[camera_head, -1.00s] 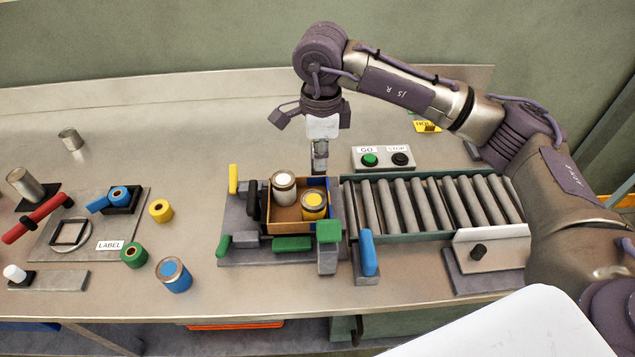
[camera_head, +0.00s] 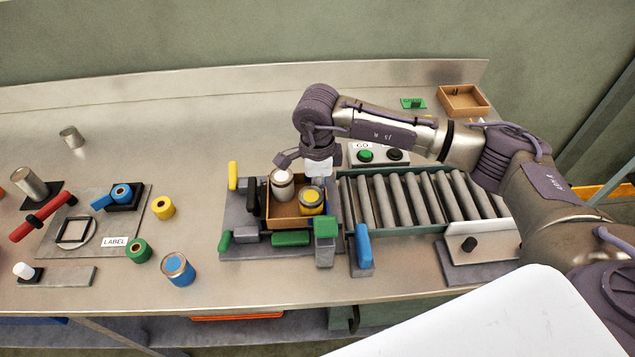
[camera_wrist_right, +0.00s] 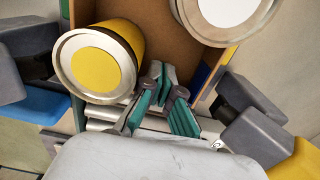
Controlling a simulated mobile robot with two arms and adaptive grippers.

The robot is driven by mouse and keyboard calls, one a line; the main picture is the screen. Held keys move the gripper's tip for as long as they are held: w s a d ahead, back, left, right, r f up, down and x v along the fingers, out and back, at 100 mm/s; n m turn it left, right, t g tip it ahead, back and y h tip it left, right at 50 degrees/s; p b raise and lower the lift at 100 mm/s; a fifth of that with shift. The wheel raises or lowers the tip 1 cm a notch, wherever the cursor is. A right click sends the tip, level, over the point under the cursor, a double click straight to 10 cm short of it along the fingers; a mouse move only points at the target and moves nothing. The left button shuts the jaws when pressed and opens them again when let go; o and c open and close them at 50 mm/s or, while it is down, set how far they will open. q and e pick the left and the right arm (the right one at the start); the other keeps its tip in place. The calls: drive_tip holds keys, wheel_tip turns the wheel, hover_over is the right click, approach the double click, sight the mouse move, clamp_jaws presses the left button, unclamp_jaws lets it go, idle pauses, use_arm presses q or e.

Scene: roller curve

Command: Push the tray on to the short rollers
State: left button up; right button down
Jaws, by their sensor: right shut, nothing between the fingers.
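The brown tray (camera_head: 294,221) sits in the grey fixture left of the rollers. It holds a white-topped can (camera_head: 282,184) and a yellow-topped can (camera_head: 311,201). The row of grey rollers (camera_head: 430,201) lies to the right of the tray. My right gripper (camera_head: 318,172) is low over the tray's back right part, its fingers mostly hidden in the head view. In the right wrist view my right gripper (camera_wrist_right: 167,82) is shut and empty, its teal-padded fingertips close to the tray floor (camera_wrist_right: 150,38), beside the yellow can (camera_wrist_right: 96,62). I cannot tell whether they touch the tray.
A blue lever (camera_head: 363,245) stands at the rollers' left end. Green blocks (camera_head: 291,238) line the tray's front. A button box (camera_head: 378,155) stands behind the rollers. Colored rolls and a blue-topped can (camera_head: 176,269) stand left.

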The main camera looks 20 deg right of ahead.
sight(393, 192)
drive_tip(key=shift+d, duration=0.1)
drive_tip(key=s+d+b, duration=0.1)
drive_tip(key=d+b, duration=0.1)
drive_tip(key=d, duration=0.3)
drive_tip(key=s+d+b, duration=0.2)
drive_tip(key=d+b, duration=0.1)
drive_tip(key=d, duration=0.2)
drive_tip(key=s+d+b, duration=0.1)
drive_tip(key=d+b, duration=0.1)
drive_tip(key=d, duration=0.3)
drive_tip(key=shift+s+d+f, duration=0.2)
drive_tip(key=shift+s+d, duration=0.05)
drive_tip(key=shift+d, duration=0.05)
drive_tip(key=shift+s+d+r+b, duration=0.2)
drive_tip(key=shift+d+b, duration=0.15)
drive_tip(key=shift+d, duration=0.15)
wheel_tip(393, 192, up, 10)
drive_tip(key=p, duration=0.6)
